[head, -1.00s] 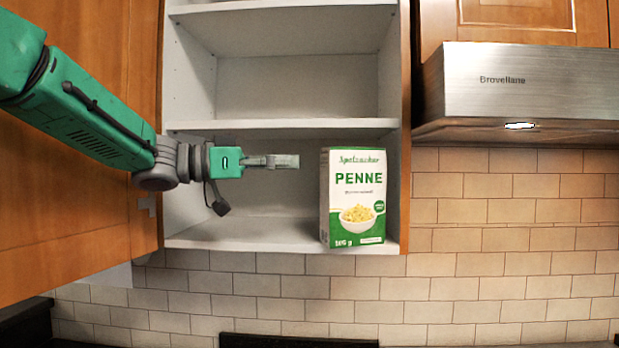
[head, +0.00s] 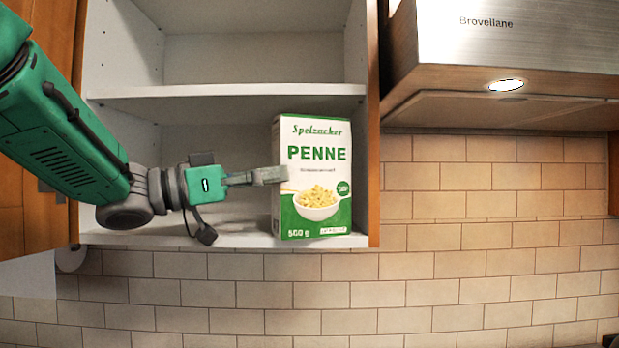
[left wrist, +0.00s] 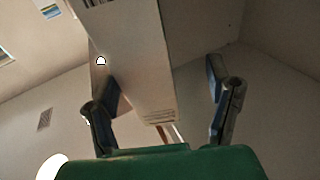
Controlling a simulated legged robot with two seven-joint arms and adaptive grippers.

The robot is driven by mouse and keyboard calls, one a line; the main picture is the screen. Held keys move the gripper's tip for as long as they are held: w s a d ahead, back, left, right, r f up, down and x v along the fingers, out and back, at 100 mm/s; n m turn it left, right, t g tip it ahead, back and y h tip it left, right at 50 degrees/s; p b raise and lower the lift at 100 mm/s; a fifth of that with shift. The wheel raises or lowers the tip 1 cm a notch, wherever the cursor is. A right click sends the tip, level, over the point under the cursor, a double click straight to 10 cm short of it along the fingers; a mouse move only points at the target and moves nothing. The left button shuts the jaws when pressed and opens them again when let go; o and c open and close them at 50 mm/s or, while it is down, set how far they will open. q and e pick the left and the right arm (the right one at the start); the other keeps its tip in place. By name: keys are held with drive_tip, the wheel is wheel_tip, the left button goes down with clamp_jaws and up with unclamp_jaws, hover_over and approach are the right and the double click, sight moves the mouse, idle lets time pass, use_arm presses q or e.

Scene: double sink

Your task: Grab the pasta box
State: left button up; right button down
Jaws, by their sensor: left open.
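The pasta box (head: 312,212), white and green and marked PENNE, stands upright on the bottom shelf of the open cabinet, near its right side. My left gripper (head: 270,176) reaches in from the left, and its fingertips overlap the box's left front edge in the head view. In the left wrist view the left gripper (left wrist: 163,74) is open, with its two fingers wide apart. The box (left wrist: 135,55) shows between them, nearer the left finger, with a clear gap to the right finger. Whether a finger touches the box cannot be told. My right gripper is not in view.
The cabinet shelf (head: 225,95) lies above the box and gripper. The cabinet's right wall (head: 373,150) is close to the box. A steel range hood (head: 520,45) is at the right. Bare brick tiles (head: 450,265) lie below.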

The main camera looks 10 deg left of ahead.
sight(305, 167)
use_arm(q)
drive_tip(key=d, duration=0.2)
drive_tip(key=w+d+p, duration=0.1)
drive_tip(key=d, duration=0.1)
drive_tip(key=w+d+r, duration=0.1)
drive_tip(key=d, duration=0.1)
drive_tip(key=shift+r+p, duration=0.1)
drive_tip(key=shift+p, duration=0.2)
drive_tip(key=shift+s+a, duration=0.15)
drive_tip(key=shift+a, duration=0.05)
drive_tip(key=shift+c, duration=0.8)
drive_tip(key=shift+a+r, duration=0.1)
drive_tip(key=shift+a, duration=0.1)
clamp_jaws()
